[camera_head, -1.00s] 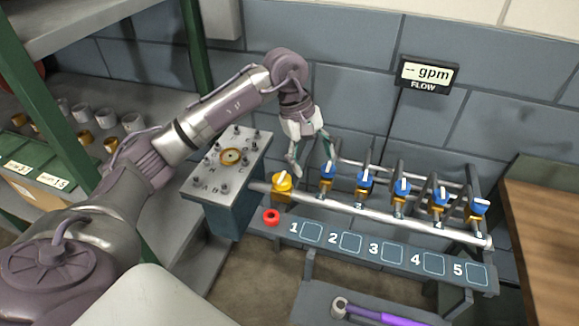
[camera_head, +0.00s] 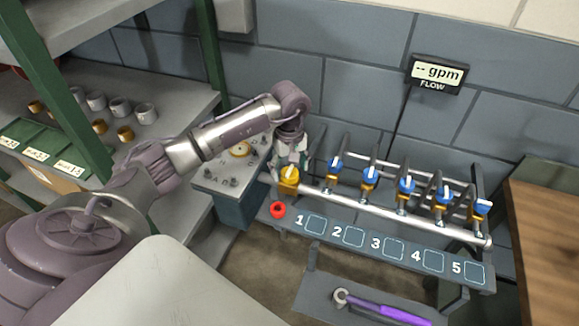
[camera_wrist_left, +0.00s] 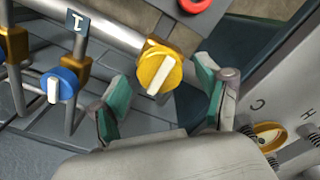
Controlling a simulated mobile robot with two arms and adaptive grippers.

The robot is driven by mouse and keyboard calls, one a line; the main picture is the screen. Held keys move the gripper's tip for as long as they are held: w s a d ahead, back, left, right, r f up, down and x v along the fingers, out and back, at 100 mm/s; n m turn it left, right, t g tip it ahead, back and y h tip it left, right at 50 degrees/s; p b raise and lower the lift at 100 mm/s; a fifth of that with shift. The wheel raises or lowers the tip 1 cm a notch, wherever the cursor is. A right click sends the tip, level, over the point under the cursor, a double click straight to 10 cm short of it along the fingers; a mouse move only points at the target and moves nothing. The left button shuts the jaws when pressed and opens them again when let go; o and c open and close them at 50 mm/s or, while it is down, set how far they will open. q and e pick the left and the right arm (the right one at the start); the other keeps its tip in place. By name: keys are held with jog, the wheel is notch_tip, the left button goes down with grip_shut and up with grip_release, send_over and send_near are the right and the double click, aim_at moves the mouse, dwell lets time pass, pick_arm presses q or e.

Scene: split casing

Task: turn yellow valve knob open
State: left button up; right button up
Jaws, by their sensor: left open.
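The yellow valve knob (camera_head: 290,174) sits at the left end of the silver pipe, beside the casing block. In the left wrist view the yellow knob (camera_wrist_left: 159,69) is round with a white pointer bar and sits on a brass body. My left gripper (camera_head: 288,163) is just behind and above it, partly overlapping it. In the left wrist view my left gripper (camera_wrist_left: 160,98) is open, its teal-padded fingers apart on either side of the knob's lower edge. I cannot tell whether either finger touches the knob. My right gripper is not in view.
Several blue-knobbed valves (camera_head: 369,176) line the silver pipe (camera_head: 390,216) to the right. A red ring (camera_head: 278,210) lies in front of the knob. The grey bolted block (camera_head: 222,178) stands close on the left. A purple-handled tool (camera_head: 390,312) lies on the lower shelf.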

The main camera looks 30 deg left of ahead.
pick_arm(q)
jog(key=shift+f, duration=0.55)
jog(key=c, duration=1.2)
